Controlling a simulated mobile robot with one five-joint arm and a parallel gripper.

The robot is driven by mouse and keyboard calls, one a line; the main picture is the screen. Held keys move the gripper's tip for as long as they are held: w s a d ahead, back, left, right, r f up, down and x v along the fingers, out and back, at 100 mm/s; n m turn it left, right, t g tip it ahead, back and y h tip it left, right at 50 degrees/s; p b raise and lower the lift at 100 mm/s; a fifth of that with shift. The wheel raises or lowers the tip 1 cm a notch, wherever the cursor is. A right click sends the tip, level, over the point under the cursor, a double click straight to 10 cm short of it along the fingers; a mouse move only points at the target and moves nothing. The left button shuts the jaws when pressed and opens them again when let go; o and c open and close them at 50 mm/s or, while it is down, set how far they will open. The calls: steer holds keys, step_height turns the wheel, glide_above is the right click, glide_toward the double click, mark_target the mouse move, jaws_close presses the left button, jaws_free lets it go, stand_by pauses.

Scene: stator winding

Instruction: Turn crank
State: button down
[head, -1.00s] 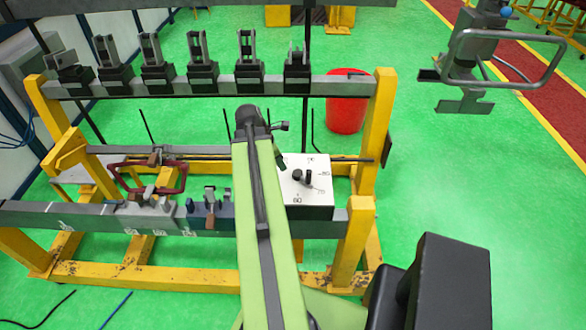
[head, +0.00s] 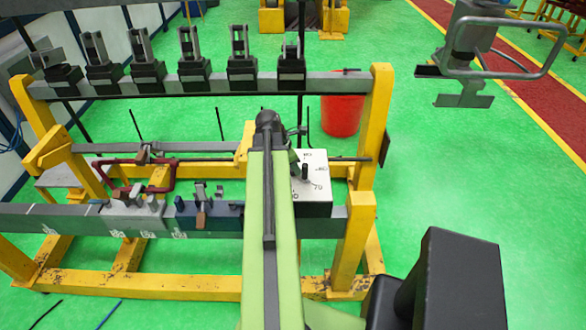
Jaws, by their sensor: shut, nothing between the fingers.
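No part is plainly marked as the crank. A white dial box (head: 317,198) with black numbers and a small upright black knob (head: 305,172) stands at the right end of the lower rail. My green arm runs up the middle, and its dark elbow is in front of the rack. My gripper (head: 295,164) shows only as a small dark part, shut, between my arm and the left side of the dial box. My arm hides most of it, and I cannot tell whether it touches the box or knob.
A yellow stand (head: 364,230) carries an upper rail with several dark clamps (head: 192,66). A dark red loop frame (head: 174,175) lies over the lower rail at left. A red bucket (head: 341,115) stands behind.

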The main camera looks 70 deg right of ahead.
steer(key=shift+s+d, duration=0.55)
steer(key=shift+s, duration=0.05)
